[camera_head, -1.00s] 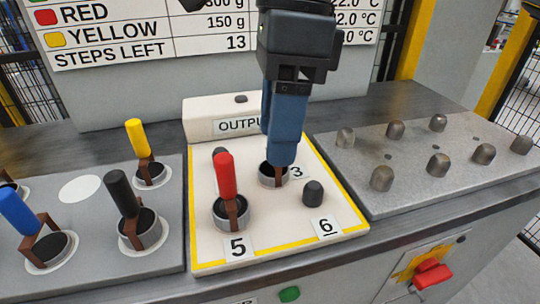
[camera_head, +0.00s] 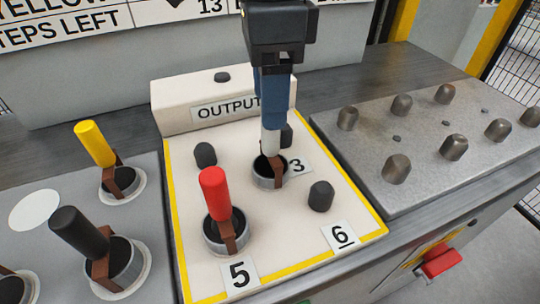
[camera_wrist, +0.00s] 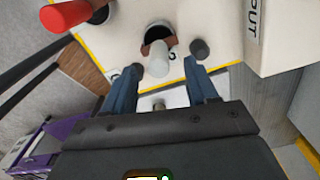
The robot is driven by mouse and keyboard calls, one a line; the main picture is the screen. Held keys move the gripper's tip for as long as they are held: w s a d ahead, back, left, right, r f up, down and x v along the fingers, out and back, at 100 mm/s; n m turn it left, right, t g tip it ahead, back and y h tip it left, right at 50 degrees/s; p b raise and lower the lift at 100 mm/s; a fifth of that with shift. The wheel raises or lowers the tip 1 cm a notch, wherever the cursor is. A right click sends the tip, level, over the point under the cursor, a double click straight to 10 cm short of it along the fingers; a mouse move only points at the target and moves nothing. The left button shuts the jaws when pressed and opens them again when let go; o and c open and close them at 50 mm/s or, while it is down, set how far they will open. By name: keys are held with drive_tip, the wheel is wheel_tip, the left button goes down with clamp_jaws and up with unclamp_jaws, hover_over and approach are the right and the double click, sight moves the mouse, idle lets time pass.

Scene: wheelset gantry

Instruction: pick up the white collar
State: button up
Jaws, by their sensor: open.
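The white collar is a grey ring (camera_head: 268,173) with a brown bracket and an upright white handle (camera_head: 271,143). It sits beside label 3 on the yellow-edged output plate (camera_head: 290,235). In the wrist view the white handle (camera_wrist: 158,62) shows between the fingertip lines, with the dark ring opening behind it. My gripper (camera_head: 273,122) is above the collar, its blue fingers over the handle's upper end. The fingers (camera_wrist: 162,68) are spread in the wrist view and nothing is held. The handle's top is partly hidden by the fingers in the head view; contact cannot be told.
A red-handled collar (camera_head: 215,195) stands close by at label 5. Dark pegs (camera_head: 205,155) (camera_head: 321,196) stand on the same plate. Yellow (camera_head: 95,144) and black (camera_head: 78,232) handled collars are at left. A plate with several metal pegs (camera_head: 396,168) is at right.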

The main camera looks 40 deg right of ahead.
sight(271, 147)
drive_tip(key=shift+f, duration=1.8)
drive_tip(key=shift+c, duration=0.5)
drive_tip(key=shift+s, duration=0.1)
clamp_jaws()
